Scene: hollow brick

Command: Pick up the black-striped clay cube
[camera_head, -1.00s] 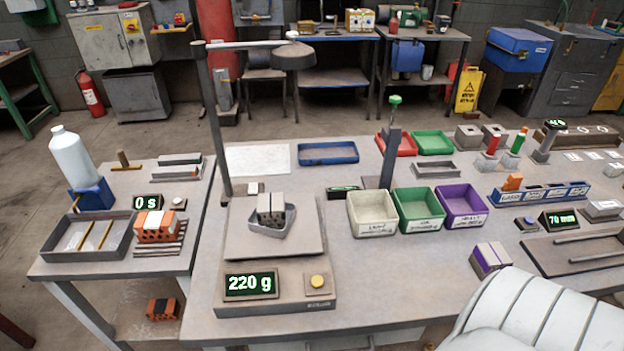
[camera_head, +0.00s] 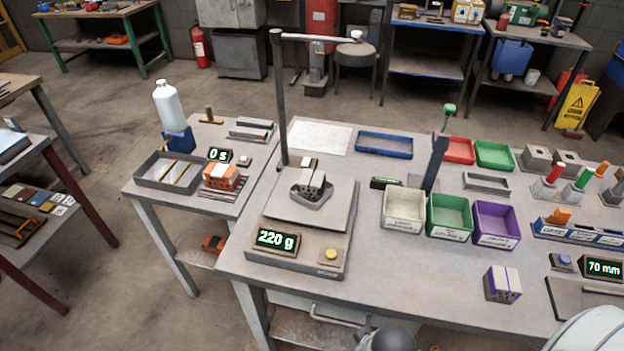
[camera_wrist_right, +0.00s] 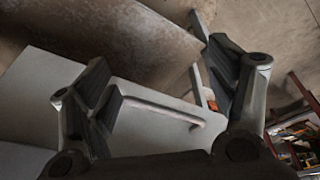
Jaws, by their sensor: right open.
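An orange clay cube with a dark stripe (camera_head: 213,243) lies on the lower shelf under the small left table, partly cut off by the main table's edge. A second orange clay cube (camera_head: 222,177), with pale markings on top, rests on the small left table on a dark slatted rack. My right gripper (camera_wrist_right: 165,95) is open and empty in the right wrist view. A small orange patch (camera_wrist_right: 212,105) shows beyond its right finger; I cannot tell for sure what it is. My left gripper is not in view.
A scale (camera_head: 303,225) reading 220 g carries a grey block (camera_head: 313,182) in a small tray. White, green and purple bins (camera_head: 497,239) stand to its right, with a purple-striped block (camera_head: 502,284) nearby. Open floor (camera_head: 110,270) lies left of the small table.

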